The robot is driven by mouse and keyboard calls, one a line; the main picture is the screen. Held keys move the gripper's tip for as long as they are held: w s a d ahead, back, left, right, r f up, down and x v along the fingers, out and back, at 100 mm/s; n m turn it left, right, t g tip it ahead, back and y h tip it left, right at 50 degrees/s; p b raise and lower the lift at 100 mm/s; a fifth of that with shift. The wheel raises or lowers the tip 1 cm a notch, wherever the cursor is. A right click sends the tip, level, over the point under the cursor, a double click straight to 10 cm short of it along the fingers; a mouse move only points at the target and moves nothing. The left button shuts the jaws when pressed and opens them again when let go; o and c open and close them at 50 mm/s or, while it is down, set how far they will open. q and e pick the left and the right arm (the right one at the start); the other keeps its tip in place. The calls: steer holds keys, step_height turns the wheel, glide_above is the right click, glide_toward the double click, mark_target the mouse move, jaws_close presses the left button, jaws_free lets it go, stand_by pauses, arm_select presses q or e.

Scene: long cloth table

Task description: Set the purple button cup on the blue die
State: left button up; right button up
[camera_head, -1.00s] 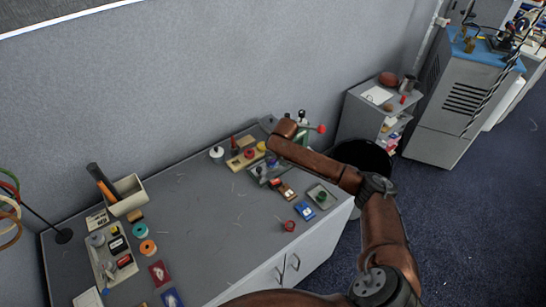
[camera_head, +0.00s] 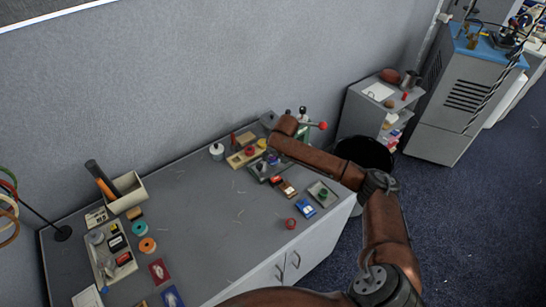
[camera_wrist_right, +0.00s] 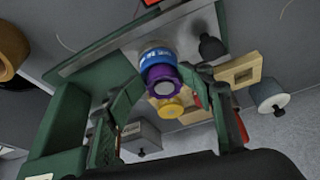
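The purple button cup (camera_wrist_right: 162,82) is between the fingertips of my right gripper (camera_wrist_right: 163,80) in the right wrist view. The fingertips seem to touch it on both sides. The blue die (camera_wrist_right: 157,57), round with white lettering, shows just past the cup and is partly covered by it. I cannot tell whether the cup touches the die or hangs a little above it. In the head view my right gripper (camera_head: 268,170) is low over the table's far right part, mostly hidden by my arm. My left gripper is out of view.
A green press with a red knob (camera_head: 322,125) stands beside the gripper. A yellow cup (camera_wrist_right: 170,107) and a wooden holder (camera_wrist_right: 239,72) are close by. A red cup (camera_head: 290,223) and a tray with a green piece (camera_head: 323,194) are nearer. The table's middle is clear.

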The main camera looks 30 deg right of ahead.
steer(key=p+v, duration=0.2)
steer(key=v, duration=1)
steer(key=shift+w+r, duration=0.2)
steer(key=shift+r, duration=0.15)
